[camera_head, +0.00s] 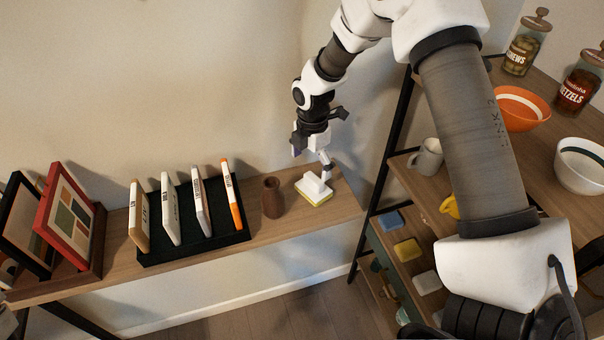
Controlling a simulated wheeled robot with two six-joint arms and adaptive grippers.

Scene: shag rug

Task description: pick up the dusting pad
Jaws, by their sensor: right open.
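The dusting pad (314,187) is a white block with a yellow underside and a short upright handle. It sits on the right part of the wooden shelf (275,231). My right gripper (321,138) is open, just above the pad, with its fingers spread near the top of the handle. I cannot tell whether a finger touches the handle. My left gripper is not in view.
A brown wooden vase (272,197) stands just left of the pad. Further left are a dark rack (152,257) of upright books and picture frames (70,215). At right, a shelving unit holds a grey mug (428,157), bowls (521,108) and jars (526,45).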

